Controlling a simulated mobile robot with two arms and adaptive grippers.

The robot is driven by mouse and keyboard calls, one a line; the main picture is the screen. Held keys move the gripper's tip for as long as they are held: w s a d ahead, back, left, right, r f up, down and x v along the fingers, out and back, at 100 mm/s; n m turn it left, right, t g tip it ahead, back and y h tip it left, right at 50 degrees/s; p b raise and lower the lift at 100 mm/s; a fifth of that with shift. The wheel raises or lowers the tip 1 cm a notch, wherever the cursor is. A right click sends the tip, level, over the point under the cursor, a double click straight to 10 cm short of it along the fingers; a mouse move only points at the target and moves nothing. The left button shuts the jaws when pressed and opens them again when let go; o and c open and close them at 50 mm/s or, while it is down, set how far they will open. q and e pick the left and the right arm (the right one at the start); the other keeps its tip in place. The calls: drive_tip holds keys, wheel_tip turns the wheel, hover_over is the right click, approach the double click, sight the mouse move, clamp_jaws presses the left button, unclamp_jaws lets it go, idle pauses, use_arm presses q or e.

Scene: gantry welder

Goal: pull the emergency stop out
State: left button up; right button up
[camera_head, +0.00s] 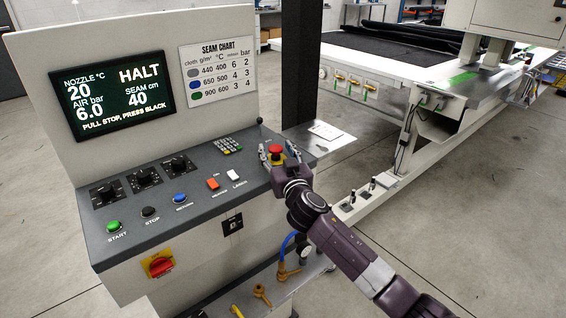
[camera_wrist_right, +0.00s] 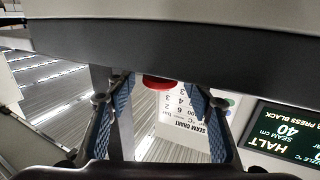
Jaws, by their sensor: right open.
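The emergency stop (camera_head: 275,149) is a red mushroom button on a yellow base at the right end of the grey console panel. Its red head (camera_wrist_right: 159,83) also shows in the right wrist view, at the top middle between the fingers. My right gripper (camera_head: 279,150) is open, with one finger on each side of the red head. I cannot tell whether the fingers touch it. The screen (camera_head: 118,95) reads HALT and "PULL STOP, PRESS BLACK". The black stop button (camera_head: 150,212) sits between the green start button (camera_head: 113,226) and a blue button (camera_head: 179,198). My left gripper is not in view.
Three black knobs (camera_head: 144,177), a keypad (camera_head: 228,145) and red and white switches (camera_head: 213,183) share the panel. A dark post (camera_head: 299,70) rises behind the stop. A small shelf with a paper (camera_head: 325,131) lies to its right. A red-yellow rotary switch (camera_head: 158,265) is on the front.

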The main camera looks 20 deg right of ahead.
drive_tip(key=s, duration=1.1)
drive_tip(key=shift+a, duration=0.2)
drive_tip(key=s+d+f+g, duration=0.1)
drive_tip(key=s+f+g, duration=0.7)
drive_tip(key=s+f, duration=1.05)
drive_tip(key=s+a+f+n+g+y, duration=0.1)
drive_tip(key=s+f+g, duration=0.2)
drive_tip(key=s, duration=0.7)
drive_tip(key=s+a+f+n+g, duration=0.1)
drive_tip(key=s+a+f+g, duration=0.2)
drive_tip(key=s, duration=0.7)
wheel_tip(320, 180, down, 28)
drive_tip(key=s+d+g, duration=0.2)
drive_tip(key=s, duration=0.1)
drive_tip(key=s+d+f+n+g, duration=0.1)
drive_tip(key=s+d+f, duration=0.1)
drive_tip(key=s+f, duration=1.3)
drive_tip(key=shift+s+d+f, duration=0.25)
drive_tip(key=shift+s+f, duration=0.05)
drive_tip(key=shift+s, duration=0.55)
